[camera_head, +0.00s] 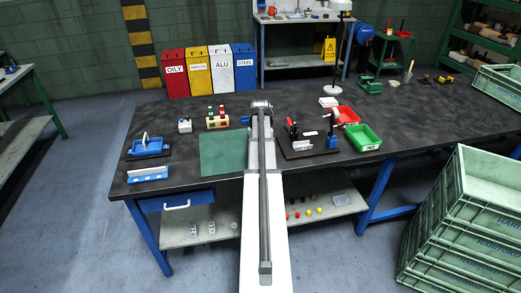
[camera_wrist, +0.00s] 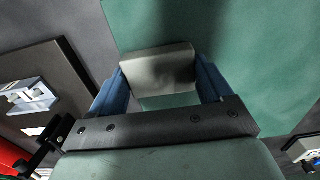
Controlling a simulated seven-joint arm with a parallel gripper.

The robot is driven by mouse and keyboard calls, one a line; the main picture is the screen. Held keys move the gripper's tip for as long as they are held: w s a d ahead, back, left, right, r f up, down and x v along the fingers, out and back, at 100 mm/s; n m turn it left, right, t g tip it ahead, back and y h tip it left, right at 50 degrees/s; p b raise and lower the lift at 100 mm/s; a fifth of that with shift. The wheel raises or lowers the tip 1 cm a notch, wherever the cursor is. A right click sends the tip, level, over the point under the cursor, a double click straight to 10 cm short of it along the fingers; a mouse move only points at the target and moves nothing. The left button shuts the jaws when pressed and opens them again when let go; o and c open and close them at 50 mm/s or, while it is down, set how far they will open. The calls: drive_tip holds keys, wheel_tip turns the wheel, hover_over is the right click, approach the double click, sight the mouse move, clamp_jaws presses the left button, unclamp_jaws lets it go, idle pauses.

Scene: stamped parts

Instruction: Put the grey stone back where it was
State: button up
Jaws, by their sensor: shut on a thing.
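My gripper (camera_wrist: 161,82) shows in the wrist view with two blue fingers. It is shut on the grey stone (camera_wrist: 158,64), a smooth pale-grey block held crosswise between the fingers. Behind the stone lies the green mat (camera_wrist: 245,50), with a dark shadow across it. The gap between stone and mat is hard to judge. In the head view my arm reaches over the bench beside the green mat (camera_head: 218,155) and hides the stone and most of the gripper.
Right of my arm, a dark board (camera_head: 318,150) carries a small press and a grey bracket.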

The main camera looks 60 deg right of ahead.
drive_tip(key=shift+f, duration=0.1)
drive_tip(key=o, duration=0.9)
wheel_tip(320, 180, up, 12)
drive_tip(key=shift+r, duration=0.15)
idle(0.5)
